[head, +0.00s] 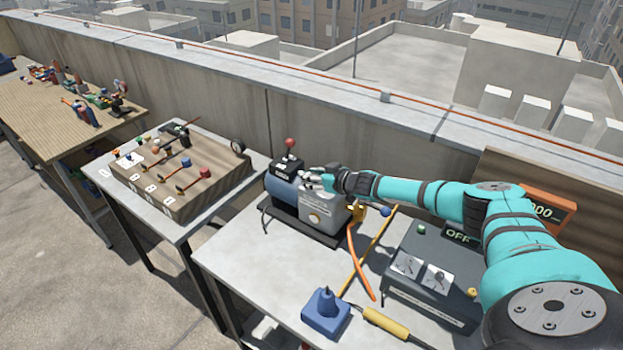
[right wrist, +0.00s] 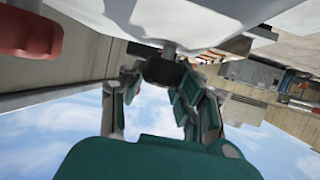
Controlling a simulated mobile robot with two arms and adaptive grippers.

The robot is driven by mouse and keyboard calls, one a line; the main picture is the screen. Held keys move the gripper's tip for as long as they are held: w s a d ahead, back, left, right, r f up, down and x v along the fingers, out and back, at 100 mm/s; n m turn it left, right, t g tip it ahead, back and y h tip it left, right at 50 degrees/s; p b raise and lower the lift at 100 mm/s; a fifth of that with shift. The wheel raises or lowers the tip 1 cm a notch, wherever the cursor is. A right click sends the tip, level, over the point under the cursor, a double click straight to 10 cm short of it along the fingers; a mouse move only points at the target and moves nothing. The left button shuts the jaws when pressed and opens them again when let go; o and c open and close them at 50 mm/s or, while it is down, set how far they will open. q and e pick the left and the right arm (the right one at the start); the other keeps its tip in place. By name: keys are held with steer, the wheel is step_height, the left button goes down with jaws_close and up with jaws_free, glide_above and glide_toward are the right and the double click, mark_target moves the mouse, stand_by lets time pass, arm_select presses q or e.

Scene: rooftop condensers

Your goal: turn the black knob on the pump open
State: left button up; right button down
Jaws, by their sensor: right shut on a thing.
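The pump (head: 319,215) stands on the grey table, with a blue motor body at its left and a grey block at its right. My right gripper (head: 318,177) reaches in from the right at the top of the grey block and hides the black knob in the head view. In the right wrist view the black knob (right wrist: 164,71) sits on a short stem under the pale pump body. The fingers of my right gripper (right wrist: 160,82) are closed around it from both sides. My left gripper is in neither view.
A red-topped lever (head: 290,144) rises from the pump's black box. Orange and yellow hoses (head: 362,262) run in front of it. A grey box marked OFF (head: 430,270) and a blue device (head: 326,310) share the table. A concrete parapet (head: 420,140) runs behind.

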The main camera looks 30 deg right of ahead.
steer(key=shift+d+f+n+g+y+b, duration=0.1)
steer(key=shift+n+g+y+b, duration=0.4)
steer(key=shift+n+y+b, duration=0.6)
steer(key=shift+d+f+n+g+y+b, duration=0.1)
steer(key=shift+n+g+y+b, duration=0.4)
steer(key=shift+n+y+b, duration=0.6)
steer(key=shift+a+r+n+g+y+b, duration=0.1)
steer(key=shift+r+n+g+y+b, duration=0.1)
steer(key=shift+n+g+y+b, duration=0.3)
steer(key=c, duration=0.9)
jaws_free()
steer(key=shift+s+r, duration=0.1)
steer(key=shift+s, duration=0.1)
steer(key=v, duration=1.1)
steer(key=shift+s+d, duration=0.25)
steer(key=shift+d, duration=0.1)
